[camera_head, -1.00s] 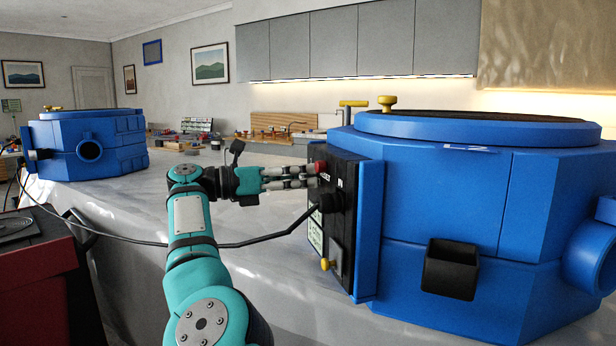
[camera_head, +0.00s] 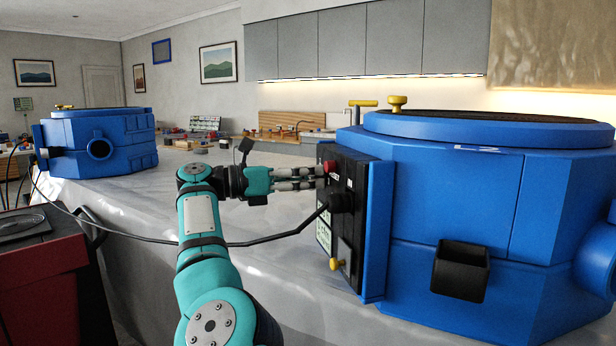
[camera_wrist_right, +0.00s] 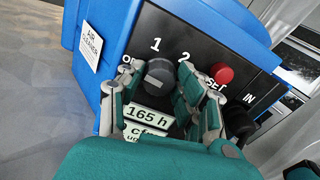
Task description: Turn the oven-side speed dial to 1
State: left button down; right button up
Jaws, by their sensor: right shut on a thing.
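The dark grey speed dial (camera_wrist_right: 158,77) sits on the black panel (camera_wrist_right: 195,40) of the near blue machine (camera_head: 450,190). Marks "1" and "2" are above the dial, with a partly hidden mark to its left. My right gripper (camera_head: 322,176) is at this panel, its fingers on either side of the dial; it is shut on the dial. In the right wrist view, my right gripper (camera_wrist_right: 160,78) covers part of the panel. I cannot tell which mark the dial points to. In the head view the dial is hidden. My left gripper is not in view.
A red button (camera_wrist_right: 222,72) is just right of the dial. A black plug and cable (camera_head: 275,240) run from the panel, close below my right arm. A yellow knob (camera_head: 336,264) is lower on the panel. Another blue machine (camera_head: 98,145) stands at the left. The grey worktop between is mostly clear.

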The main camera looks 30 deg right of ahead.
jog(key=m, duration=0.7)
jog(key=shift+s+m, duration=0.1)
jog(key=shift+m, duration=1.2)
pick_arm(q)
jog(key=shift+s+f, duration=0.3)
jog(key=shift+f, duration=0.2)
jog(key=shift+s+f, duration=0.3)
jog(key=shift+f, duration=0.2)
pick_arm(e)
jog(key=shift+m, duration=0.5)
jog(key=o, duration=1.1)
